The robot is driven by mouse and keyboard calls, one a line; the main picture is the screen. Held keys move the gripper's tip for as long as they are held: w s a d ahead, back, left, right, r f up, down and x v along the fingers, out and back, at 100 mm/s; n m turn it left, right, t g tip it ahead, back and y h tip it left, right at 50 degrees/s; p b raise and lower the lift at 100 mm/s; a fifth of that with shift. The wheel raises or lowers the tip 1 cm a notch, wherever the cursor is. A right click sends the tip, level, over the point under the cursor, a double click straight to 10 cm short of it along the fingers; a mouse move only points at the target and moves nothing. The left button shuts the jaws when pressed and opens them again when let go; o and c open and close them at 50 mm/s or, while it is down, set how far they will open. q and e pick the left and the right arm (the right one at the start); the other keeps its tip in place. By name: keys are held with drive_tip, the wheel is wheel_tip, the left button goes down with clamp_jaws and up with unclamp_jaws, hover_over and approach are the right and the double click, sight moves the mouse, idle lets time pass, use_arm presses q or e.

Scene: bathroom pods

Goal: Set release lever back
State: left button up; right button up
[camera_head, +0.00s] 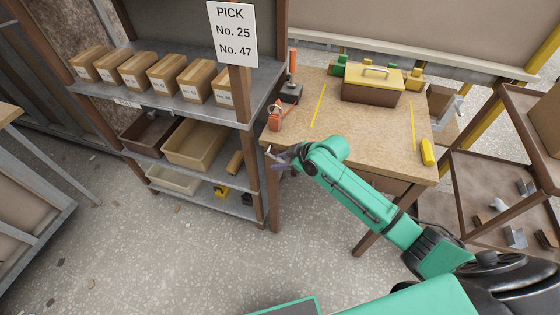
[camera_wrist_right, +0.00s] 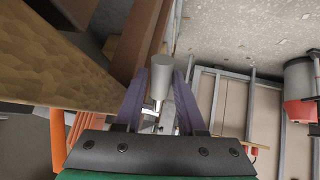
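My right gripper (camera_head: 284,158) is at the left front corner of the wooden workbench (camera_head: 345,140), beside its edge. In the right wrist view its two purple fingers (camera_wrist_right: 160,100) stand apart, with a grey cylindrical knob (camera_wrist_right: 160,72) on a thin bright rod between them. The knob seems not to be pinched; I cannot tell whether it is the release lever's end. A small orange device (camera_head: 275,118) sits on the bench's left edge, just above the gripper. Behind it, an upright orange handle (camera_head: 292,62) rises from a dark base (camera_head: 291,93). My left gripper is out of view.
A shelf unit (camera_head: 180,98) with cardboard boxes and bins stands left of the bench. A yellow-lidded box (camera_head: 372,86) and a yellow object (camera_head: 427,152) are on the bench. A brown rack (camera_head: 480,165) stands at right. The floor in front is mostly clear.

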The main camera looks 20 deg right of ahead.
clamp_jaws()
idle(1.2)
